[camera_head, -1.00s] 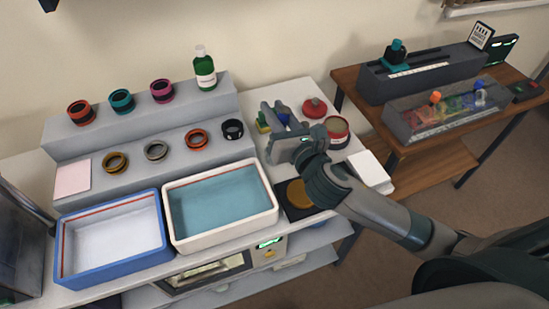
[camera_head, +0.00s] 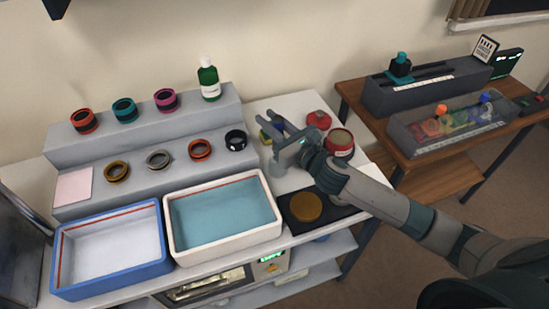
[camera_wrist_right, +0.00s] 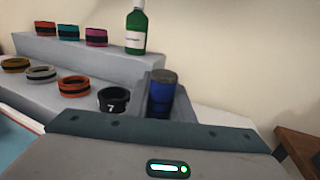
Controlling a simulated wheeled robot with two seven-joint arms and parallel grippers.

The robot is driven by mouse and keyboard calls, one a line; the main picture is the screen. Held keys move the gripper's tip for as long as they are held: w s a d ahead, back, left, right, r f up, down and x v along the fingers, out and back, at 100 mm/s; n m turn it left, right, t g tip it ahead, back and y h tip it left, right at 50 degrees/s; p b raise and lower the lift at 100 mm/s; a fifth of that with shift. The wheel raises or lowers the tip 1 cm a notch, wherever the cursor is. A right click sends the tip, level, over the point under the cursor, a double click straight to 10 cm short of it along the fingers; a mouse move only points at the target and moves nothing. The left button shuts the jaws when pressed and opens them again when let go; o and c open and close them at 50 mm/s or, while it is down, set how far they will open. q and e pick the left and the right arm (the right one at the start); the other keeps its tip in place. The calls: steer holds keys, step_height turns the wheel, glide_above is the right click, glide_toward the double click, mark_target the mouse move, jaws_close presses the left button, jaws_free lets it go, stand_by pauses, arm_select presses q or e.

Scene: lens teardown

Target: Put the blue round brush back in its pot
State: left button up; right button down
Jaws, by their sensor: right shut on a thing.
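My right gripper (camera_head: 279,139) is over the back right of the white bench in the head view. It is shut on the blue round brush (camera_wrist_right: 160,98), which shows as a blue cylinder with a dark top at the jaws in the right wrist view. In the head view only a small blue patch of the brush (camera_head: 278,126) shows behind the fingers. A pale grey cup-like shape (camera_head: 278,168) stands under the gripper; I cannot tell whether it is the pot. My left gripper is out of view.
A small yellow-green thing (camera_head: 265,136) is left of the gripper. A red-rimmed tin (camera_head: 340,140) and a red round item (camera_head: 319,119) stand to the right. A black mat with an amber disc (camera_head: 306,207) lies in front. A black ring (camera_head: 235,140) is on the grey step.

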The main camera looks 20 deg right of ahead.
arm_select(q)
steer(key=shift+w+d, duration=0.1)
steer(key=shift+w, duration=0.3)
arm_select(e)
step_height(320, 180, down, 6)
steer(key=shift+r, duration=0.25)
step_height(320, 180, down, 3)
steer(key=shift+r, duration=0.15)
steer(key=shift+f, duration=0.5)
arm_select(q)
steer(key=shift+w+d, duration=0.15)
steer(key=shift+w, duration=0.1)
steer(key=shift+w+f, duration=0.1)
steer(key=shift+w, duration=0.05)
arm_select(e)
steer(key=shift+f, duration=0.15)
